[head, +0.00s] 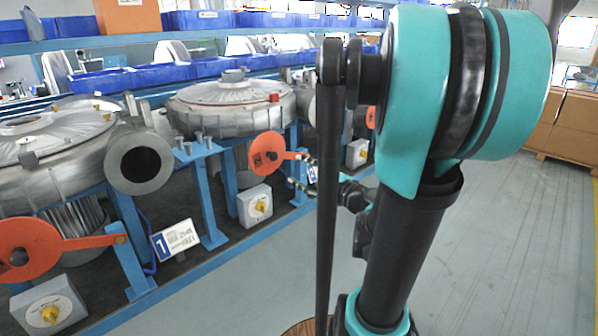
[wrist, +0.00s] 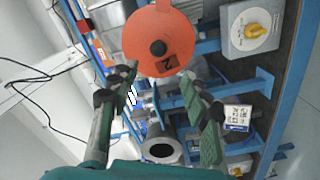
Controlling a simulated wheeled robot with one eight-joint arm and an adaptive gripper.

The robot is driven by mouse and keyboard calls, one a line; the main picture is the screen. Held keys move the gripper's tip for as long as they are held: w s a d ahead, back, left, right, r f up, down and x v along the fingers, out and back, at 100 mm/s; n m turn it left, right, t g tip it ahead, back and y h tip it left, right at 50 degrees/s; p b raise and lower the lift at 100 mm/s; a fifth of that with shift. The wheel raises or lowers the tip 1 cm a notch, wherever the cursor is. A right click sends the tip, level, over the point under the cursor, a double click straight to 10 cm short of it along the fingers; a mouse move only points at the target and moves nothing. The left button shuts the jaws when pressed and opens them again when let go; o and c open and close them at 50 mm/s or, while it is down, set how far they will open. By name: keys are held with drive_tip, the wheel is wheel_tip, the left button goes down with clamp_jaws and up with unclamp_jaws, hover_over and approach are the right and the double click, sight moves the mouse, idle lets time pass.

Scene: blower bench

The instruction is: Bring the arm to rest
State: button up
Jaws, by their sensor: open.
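My gripper (wrist: 158,76) is open in the wrist view, with its two green and black fingers spread apart and nothing between them. An orange disc (wrist: 160,38) marked 2 shows beyond the fingertips; I cannot tell the exact distance. In the head view my gripper (head: 298,172) is small and partly hidden behind my own teal and black arm, near an orange disc with a lever (head: 266,154). The arm fills the right middle of the head view and hides part of the bench.
Grey blowers (head: 232,104) stand on a blue frame (head: 208,205) along the left. A nearer orange disc (head: 30,248) and boxes with yellow knobs (head: 255,204) sit along its front. Cardboard boxes (head: 570,125) stand at the right. The grey floor (head: 480,250) is clear.

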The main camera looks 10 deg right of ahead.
drive_tip(key=s+a+f+m+g+h, duration=0.2)
drive_tip(key=s+f+m+g, duration=0.2)
drive_tip(key=f, duration=0.3)
drive_tip(key=s+a+f+m+g+h, duration=0.1)
drive_tip(key=s+a+f+m+g, duration=0.25)
drive_tip(key=f, duration=0.35)
drive_tip(key=s+d+f+m+g+h, duration=0.3)
drive_tip(key=s+d+f+m+h, duration=0.4)
drive_tip(key=d+m, duration=0.2)
drive_tip(key=m, duration=0.2)
drive_tip(key=shift+s+d+f+m, duration=0.2)
drive_tip(key=shift+d+m, duration=0.1)
drive_tip(key=shift+m, duration=0.05)
drive_tip(key=shift+w+a, duration=0.1)
idle(1.3)
